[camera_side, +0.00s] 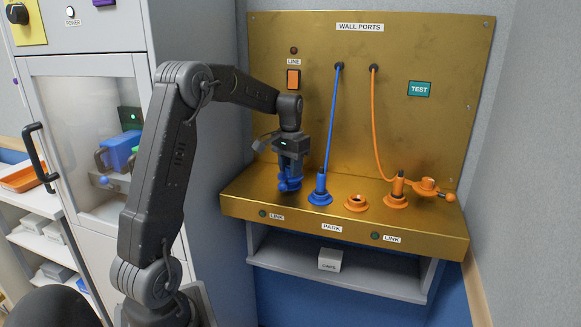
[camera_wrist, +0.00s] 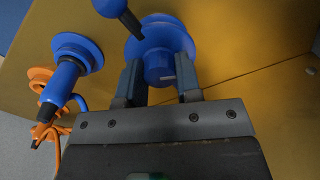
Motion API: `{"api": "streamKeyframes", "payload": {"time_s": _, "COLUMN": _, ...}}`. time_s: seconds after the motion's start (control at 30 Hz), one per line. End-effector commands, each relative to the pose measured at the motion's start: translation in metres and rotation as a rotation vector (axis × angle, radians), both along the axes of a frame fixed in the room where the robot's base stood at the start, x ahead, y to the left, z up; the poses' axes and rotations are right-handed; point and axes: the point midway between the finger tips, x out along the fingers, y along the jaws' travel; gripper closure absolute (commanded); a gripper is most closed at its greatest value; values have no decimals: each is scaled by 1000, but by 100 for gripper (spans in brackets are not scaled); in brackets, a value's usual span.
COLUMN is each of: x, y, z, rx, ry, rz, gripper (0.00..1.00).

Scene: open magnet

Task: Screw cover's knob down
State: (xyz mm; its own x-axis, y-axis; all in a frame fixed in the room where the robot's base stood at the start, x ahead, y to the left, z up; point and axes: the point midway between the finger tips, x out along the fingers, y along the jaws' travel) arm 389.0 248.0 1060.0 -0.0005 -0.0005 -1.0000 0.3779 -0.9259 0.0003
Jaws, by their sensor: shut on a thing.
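The blue cover's knob (camera_wrist: 159,68) sits between the two fingers of my gripper (camera_wrist: 160,82) in the wrist view, and the fingers are shut on it. The wider blue cover (camera_wrist: 178,38) shows around and behind the knob, with a blue lever (camera_wrist: 118,10) sticking out from it. In the side view my gripper (camera_side: 290,160) points down over the blue cover (camera_side: 289,184) at the left of the brass shelf. The port under the cover is hidden. I cannot tell how far down the knob is screwed.
A blue plug (camera_side: 320,185) with its cable stands in a port just right of my gripper. An empty orange port (camera_side: 356,203), an orange plug (camera_side: 397,187) and an orange cover (camera_side: 428,186) stand further right. The brass wall panel (camera_side: 440,50) rises behind; a cabinet stands left.

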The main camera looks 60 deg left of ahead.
Motion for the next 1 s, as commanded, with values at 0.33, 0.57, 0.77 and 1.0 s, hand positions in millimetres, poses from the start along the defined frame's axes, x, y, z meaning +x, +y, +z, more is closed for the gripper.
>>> {"api": "streamKeyframes", "payload": {"time_s": 0.33, "x": 1, "y": 0, "z": 1, "rx": 2, "ry": -3, "rz": -328, "gripper": 92}}
{"api": "streamKeyframes", "payload": {"time_s": 0.57, "x": 1, "y": 0, "z": 2, "rx": 2, "ry": -4, "rz": -547, "gripper": 92}}
{"api": "streamKeyframes", "payload": {"time_s": 0.77, "x": 1, "y": 0, "z": 2, "rx": 3, "ry": -3, "rz": -735, "gripper": 92}}
{"api": "streamKeyframes", "payload": {"time_s": 1.0, "x": 1, "y": 0, "z": 2, "rx": 3, "ry": -3, "rz": -939, "gripper": 92}}
